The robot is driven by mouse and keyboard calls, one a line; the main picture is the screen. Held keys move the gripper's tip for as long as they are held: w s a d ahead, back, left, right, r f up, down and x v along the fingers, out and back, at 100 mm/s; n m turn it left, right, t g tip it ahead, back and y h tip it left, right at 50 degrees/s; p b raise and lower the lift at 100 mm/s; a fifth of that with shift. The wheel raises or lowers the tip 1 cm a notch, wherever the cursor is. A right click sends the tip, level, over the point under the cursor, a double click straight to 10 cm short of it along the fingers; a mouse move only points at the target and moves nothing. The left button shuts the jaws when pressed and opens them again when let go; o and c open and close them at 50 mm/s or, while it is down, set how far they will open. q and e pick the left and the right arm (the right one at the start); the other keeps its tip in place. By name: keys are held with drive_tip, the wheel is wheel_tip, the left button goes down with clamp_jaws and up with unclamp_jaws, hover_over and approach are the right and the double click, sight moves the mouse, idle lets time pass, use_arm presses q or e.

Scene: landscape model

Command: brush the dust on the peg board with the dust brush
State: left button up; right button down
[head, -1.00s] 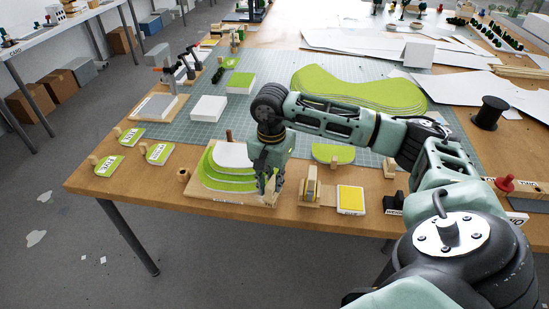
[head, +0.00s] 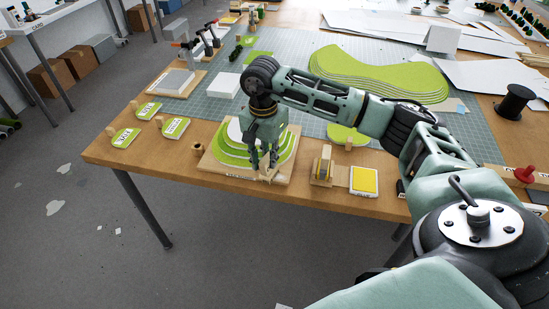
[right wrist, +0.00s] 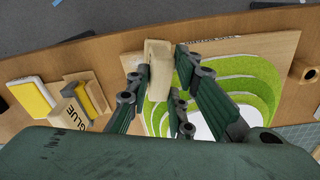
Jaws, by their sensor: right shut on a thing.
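The board (head: 206,165), which I take for the peg board, lies at the table's front edge in the head view. Green stepped layers with a white top (head: 234,132) sit on it. The board also shows in the right wrist view (right wrist: 287,45). My right gripper (head: 268,163) points down over the board's front right part. In the right wrist view its fingers are around a pale wooden block-like piece (right wrist: 158,68), seemingly the dust brush; bristles are not visible. I cannot tell whether it touches the board. Dust cannot be made out. My left gripper is out of view.
Right of the board stand a wooden holder (head: 322,167) and a yellow pad (head: 364,180). A small wooden cup (head: 198,149) and green labelled pieces (head: 175,127) lie to the left. A green cutting mat (head: 290,45) with stacked green sheets (head: 375,75) is behind.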

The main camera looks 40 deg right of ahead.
drive_tip(key=shift+w+a+r, duration=0.15)
drive_tip(key=shift+w+a, duration=0.1)
drive_tip(key=shift+w, duration=0.3)
wheel_tip(320, 180, up, 5)
drive_tip(key=p, duration=0.3)
drive_tip(key=shift+w+d+r+p, duration=0.1)
drive_tip(key=shift+r+p, duration=0.1)
drive_tip(key=shift+p, duration=0.1)
drive_tip(key=shift+r+p, duration=0.8)
drive_tip(key=shift+r, duration=0.65)
